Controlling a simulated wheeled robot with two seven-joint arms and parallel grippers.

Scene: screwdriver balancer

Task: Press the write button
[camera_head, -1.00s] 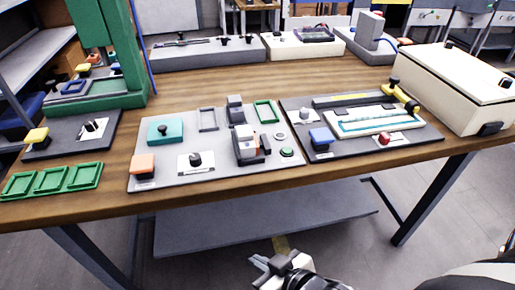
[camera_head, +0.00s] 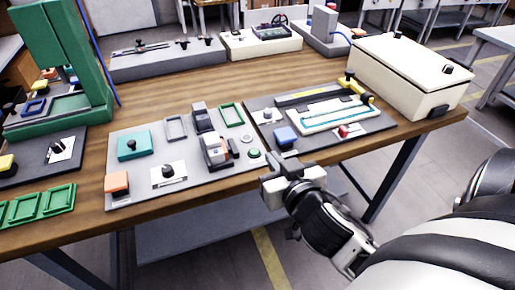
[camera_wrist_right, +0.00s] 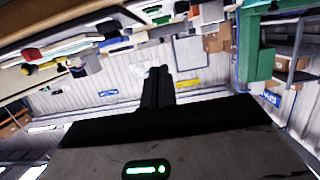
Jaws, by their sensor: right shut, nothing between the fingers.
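No readable label shows which button is the write button. My right gripper (camera_head: 272,168) is at the table's front edge, just in front of the gap between the two panels, touching no button that I can see. Its fingers are shut and empty in the right wrist view (camera_wrist_right: 157,84). My left gripper is out of view.
A cream box (camera_head: 407,80) stands at the table's right end. A green press frame (camera_head: 62,70) stands at the left, with green trays (camera_head: 40,206) in front. Grey and cream units (camera_head: 167,62) line the back. Bare wood (camera_head: 150,98) shows between the rows.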

